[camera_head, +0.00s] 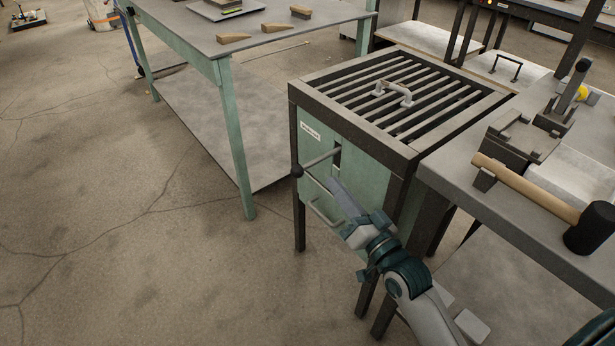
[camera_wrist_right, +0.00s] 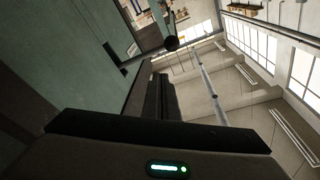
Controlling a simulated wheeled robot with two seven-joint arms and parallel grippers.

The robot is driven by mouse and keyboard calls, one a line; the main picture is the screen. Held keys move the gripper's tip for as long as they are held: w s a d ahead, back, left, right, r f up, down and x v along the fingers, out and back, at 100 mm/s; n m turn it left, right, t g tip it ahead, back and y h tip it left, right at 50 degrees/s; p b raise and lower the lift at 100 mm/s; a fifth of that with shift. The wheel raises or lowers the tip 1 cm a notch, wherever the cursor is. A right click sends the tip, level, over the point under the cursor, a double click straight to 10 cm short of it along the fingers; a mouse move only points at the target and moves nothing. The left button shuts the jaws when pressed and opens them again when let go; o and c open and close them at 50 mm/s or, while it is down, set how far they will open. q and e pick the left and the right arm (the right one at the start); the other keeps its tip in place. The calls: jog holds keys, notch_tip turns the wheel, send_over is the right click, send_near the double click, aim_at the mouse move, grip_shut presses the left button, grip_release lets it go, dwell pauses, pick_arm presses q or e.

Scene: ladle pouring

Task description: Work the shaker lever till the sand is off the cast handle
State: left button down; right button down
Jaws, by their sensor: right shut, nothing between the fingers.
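The cast handle (camera_head: 393,93), a small light grey bow-shaped piece, lies on the slatted top of the shaker (camera_head: 345,127). I cannot tell at this size how much sand is on it. The shaker lever (camera_head: 318,162) is a thin rod with a black ball knob (camera_head: 297,170), sticking out to the left from a slot in the green front panel. My right gripper (camera_head: 336,187) is shut and empty, just below the lever and in front of the panel. In the right wrist view the knob (camera_wrist_right: 171,43) shows beyond the shut fingers (camera_wrist_right: 165,95). My left gripper is not seen.
A bench (camera_head: 455,185) on the right holds a wooden-handled mallet (camera_head: 530,190) and a dark metal fixture (camera_head: 520,140). A green-legged table (camera_head: 240,42) stands behind left. The floor at left is clear.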

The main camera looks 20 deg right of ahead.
aim_at(323, 157)
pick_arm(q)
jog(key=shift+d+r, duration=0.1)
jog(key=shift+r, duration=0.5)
pick_arm(e)
jog(key=shift+s+r+y, duration=0.15)
jog(key=shift+r+y, duration=0.15)
jog(key=shift+r, duration=0.7)
